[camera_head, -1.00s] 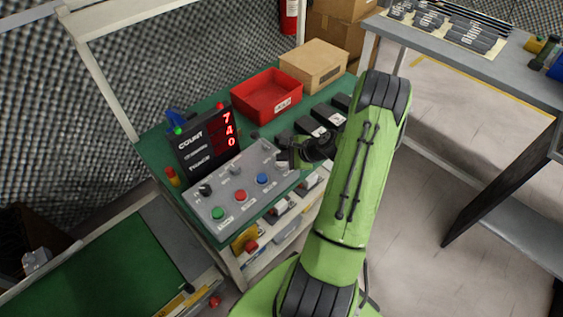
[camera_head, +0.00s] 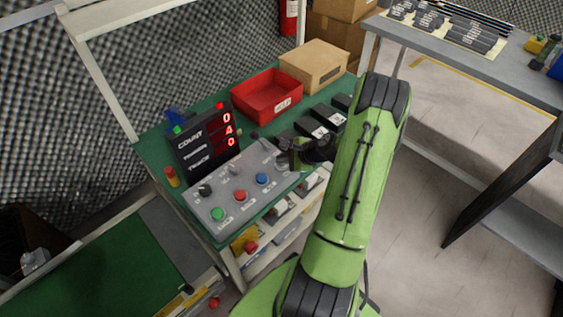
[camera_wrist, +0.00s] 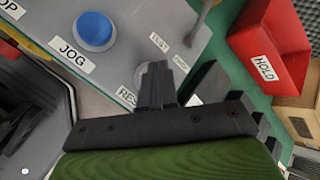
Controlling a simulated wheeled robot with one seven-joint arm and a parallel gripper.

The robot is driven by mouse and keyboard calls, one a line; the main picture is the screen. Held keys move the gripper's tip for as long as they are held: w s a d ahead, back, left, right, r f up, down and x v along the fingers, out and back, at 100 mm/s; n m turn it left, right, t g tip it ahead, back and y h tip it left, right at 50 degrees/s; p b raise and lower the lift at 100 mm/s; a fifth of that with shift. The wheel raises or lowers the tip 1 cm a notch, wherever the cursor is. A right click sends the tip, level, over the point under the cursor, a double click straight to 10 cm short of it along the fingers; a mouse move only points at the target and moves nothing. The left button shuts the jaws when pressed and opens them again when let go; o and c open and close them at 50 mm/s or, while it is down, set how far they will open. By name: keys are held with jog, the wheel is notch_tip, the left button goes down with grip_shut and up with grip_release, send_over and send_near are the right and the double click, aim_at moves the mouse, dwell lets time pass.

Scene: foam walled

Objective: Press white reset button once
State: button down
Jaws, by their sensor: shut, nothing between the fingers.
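The grey control panel (camera_head: 222,192) stands on the green bench top. The white reset button (camera_wrist: 140,75) shows in the wrist view as a pale round edge beside my fingertips, mostly hidden by them. A partly covered label starting "RE" is below it. In the head view my gripper covers the button. My gripper (camera_head: 288,158) is shut and empty over the panel's right end; it also shows in the wrist view (camera_wrist: 159,78). Whether the fingertips touch the button cannot be told. The count display (camera_head: 209,146) reads 0, 4 and 0 in red.
The panel also carries a blue JOG button (camera_head: 262,179), a red button (camera_head: 240,196), a green button (camera_head: 217,213) and a lever switch. A red HOLD bin (camera_head: 267,95), black blocks (camera_head: 329,115) and a cardboard box (camera_head: 314,66) are behind. A grey table stands right.

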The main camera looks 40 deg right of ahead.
aim_at(284, 165)
jog(key=shift+r+p, duration=0.8)
jog(key=shift+r, duration=0.15)
notch_tip(284, 165, up, 5)
jog(key=p, duration=0.4)
dwell(0.5)
